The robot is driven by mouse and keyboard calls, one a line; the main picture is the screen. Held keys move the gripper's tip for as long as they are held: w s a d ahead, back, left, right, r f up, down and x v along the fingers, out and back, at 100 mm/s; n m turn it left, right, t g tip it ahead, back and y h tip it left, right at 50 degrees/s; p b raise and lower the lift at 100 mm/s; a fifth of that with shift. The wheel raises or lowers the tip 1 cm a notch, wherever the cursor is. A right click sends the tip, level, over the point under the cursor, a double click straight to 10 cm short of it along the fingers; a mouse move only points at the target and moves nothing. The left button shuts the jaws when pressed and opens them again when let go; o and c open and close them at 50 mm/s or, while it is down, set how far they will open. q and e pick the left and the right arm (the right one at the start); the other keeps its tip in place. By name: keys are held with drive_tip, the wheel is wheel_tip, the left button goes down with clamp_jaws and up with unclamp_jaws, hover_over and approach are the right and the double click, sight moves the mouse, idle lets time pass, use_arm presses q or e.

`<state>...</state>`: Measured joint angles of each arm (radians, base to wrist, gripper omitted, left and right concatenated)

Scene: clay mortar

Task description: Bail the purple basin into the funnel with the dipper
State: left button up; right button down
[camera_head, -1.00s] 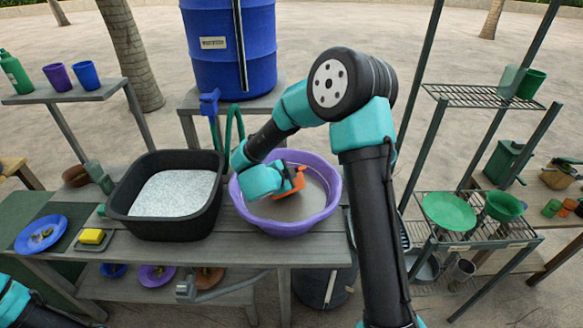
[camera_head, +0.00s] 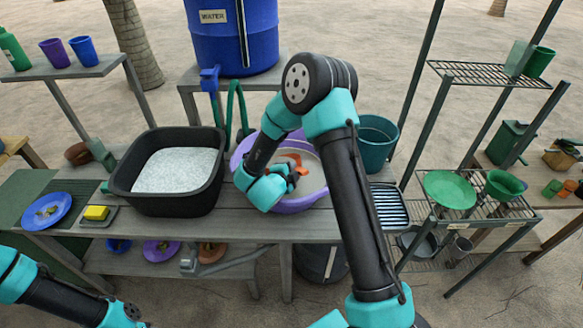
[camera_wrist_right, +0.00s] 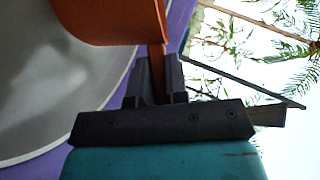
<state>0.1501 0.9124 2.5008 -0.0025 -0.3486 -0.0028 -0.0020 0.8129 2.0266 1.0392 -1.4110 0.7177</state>
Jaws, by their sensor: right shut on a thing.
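The purple basin (camera_head: 236,158) stands on the grey bench, partly hidden behind my right arm, with pale grey contents or floor showing inside. My right gripper (camera_head: 291,174) is over the basin, shut on the handle of the orange dipper (camera_head: 298,160). The dipper's head shows inside the basin's outline; I cannot tell how deep it sits. In the right wrist view the jaws (camera_wrist_right: 158,82) close on the dipper's thin orange handle (camera_wrist_right: 157,58), with the purple basin rim (camera_wrist_right: 128,92) behind. A green funnel (camera_head: 503,184) sits on the wire rack at right. My left gripper is out of view.
A black tub (camera_head: 125,190) of white granular material stands left of the basin. A teal bucket (camera_head: 376,145) is behind right, and a striped rack (camera_head: 390,206) is beside it. A green plate (camera_head: 450,188) lies left of the funnel. A blue water barrel (camera_head: 232,40) stands behind.

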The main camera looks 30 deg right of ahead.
drive_tip(key=shift+s+f, duration=0.35)
drive_tip(key=shift+f, duration=0.35)
drive_tip(key=shift+w+r+t, duration=0.15)
drive_tip(key=shift+r+t, duration=0.15)
drive_tip(key=shift+r, duration=0.4)
drive_tip(key=r+m, duration=0.1)
drive_tip(key=r, duration=0.2)
drive_tip(key=s+r+m+t+h, duration=0.1)
drive_tip(key=r, duration=0.2)
drive_tip(key=r+m, duration=0.1)
drive_tip(key=r, duration=0.2)
drive_tip(key=shift+s+r+t+h, duration=0.2)
drive_tip(key=shift+t+h, duration=0.1)
drive_tip(key=shift+t, duration=0.1)
drive_tip(key=shift+s+r+m+h, duration=0.15)
drive_tip(key=shift+r+m+h, duration=0.15)
drive_tip(key=shift+r+m, duration=0.3)
drive_tip(key=shift+d, duration=0.15)
